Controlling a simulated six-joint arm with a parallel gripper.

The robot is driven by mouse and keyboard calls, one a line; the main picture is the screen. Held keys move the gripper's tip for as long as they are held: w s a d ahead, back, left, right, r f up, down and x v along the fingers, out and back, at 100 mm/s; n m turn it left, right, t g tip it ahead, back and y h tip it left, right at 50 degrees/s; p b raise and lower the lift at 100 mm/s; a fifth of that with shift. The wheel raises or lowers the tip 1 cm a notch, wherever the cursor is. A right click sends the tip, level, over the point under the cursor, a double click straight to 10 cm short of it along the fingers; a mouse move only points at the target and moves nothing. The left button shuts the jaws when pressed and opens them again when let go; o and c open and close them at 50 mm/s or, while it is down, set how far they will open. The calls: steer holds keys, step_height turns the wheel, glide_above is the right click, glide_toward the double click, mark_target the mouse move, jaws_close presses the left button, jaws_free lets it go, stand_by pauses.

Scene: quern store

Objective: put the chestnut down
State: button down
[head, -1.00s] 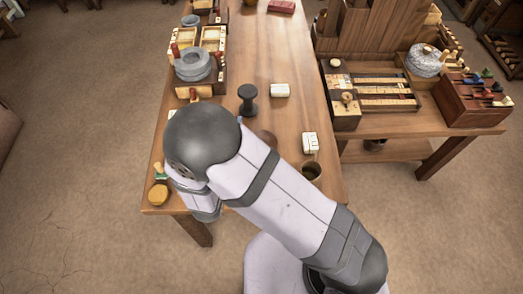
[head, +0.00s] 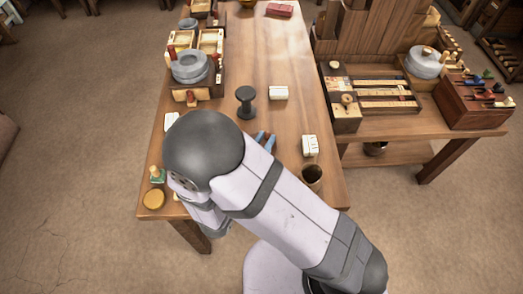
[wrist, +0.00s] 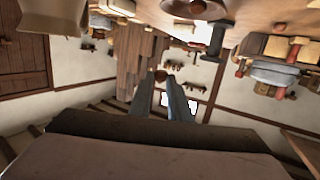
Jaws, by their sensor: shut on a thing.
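The chestnut (wrist: 161,75) is a small brown round thing in the wrist view, at the tips of my gripper's two blue-grey fingers. My gripper (wrist: 162,82) is shut on it, with the fingers reaching away from the camera. In the head view my gripper (head: 264,138) shows only as a bit of blue finger beside my arm, over the long wooden table (head: 245,58). The height of the chestnut above the table is hard to tell.
A dark spool (head: 246,101) and white blocks (head: 278,93) (head: 310,146) stand near my gripper. A brown cup (head: 312,176) is at the table's right edge. A grey quern (head: 189,67) stands back left. The table's middle beyond the spool is clear.

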steer(key=shift+f, duration=4.75)
steer(key=shift+f, duration=0.1)
steer(key=shift+f, duration=0.1)
steer(key=c, duration=1.6)
jaws_free()
steer(key=shift+c, duration=0.2)
steer(key=shift+r, duration=0.3)
steer(key=p+v, duration=0.2)
steer(key=v, duration=1)
steer(key=shift+f, duration=0.15)
